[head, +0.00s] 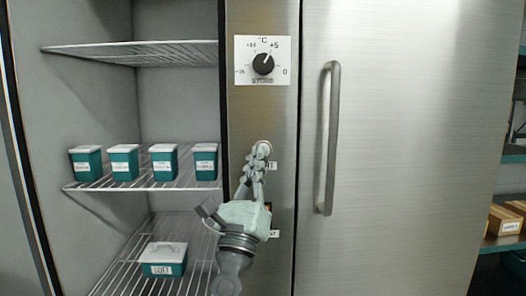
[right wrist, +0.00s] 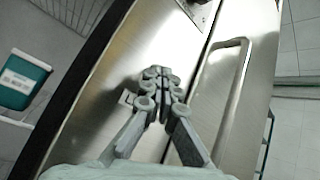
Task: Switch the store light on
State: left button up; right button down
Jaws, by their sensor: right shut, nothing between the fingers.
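My right gripper (head: 261,152) is shut and empty, its fingertips up against the steel panel between the open shelves and the closed door. A pale round knob or button shows at the fingertips, mostly covered by them; I cannot tell its state or whether they touch it. A white label (head: 272,166) just below it is partly hidden, with only "HT" readable. My left gripper is not in view.
A temperature dial (head: 263,64) sits higher on the panel. Another label (head: 274,234) lies lower, beside my wrist. A vertical door handle (head: 329,140) stands out to the right. Wire shelves (head: 135,186) with teal tubs (head: 124,163) are at the left.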

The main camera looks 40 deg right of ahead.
jog(key=shift+w, duration=0.15)
dwell(0.3)
jog(key=shift+w+d, duration=0.2)
dwell(0.3)
jog(key=shift+s+a, duration=0.1)
jog(key=shift+s, duration=0.2)
jog(key=s+a, duration=0.3)
jog(key=s, duration=0.2)
jog(key=shift+a+b, duration=0.15)
jog(key=shift+b, duration=0.15)
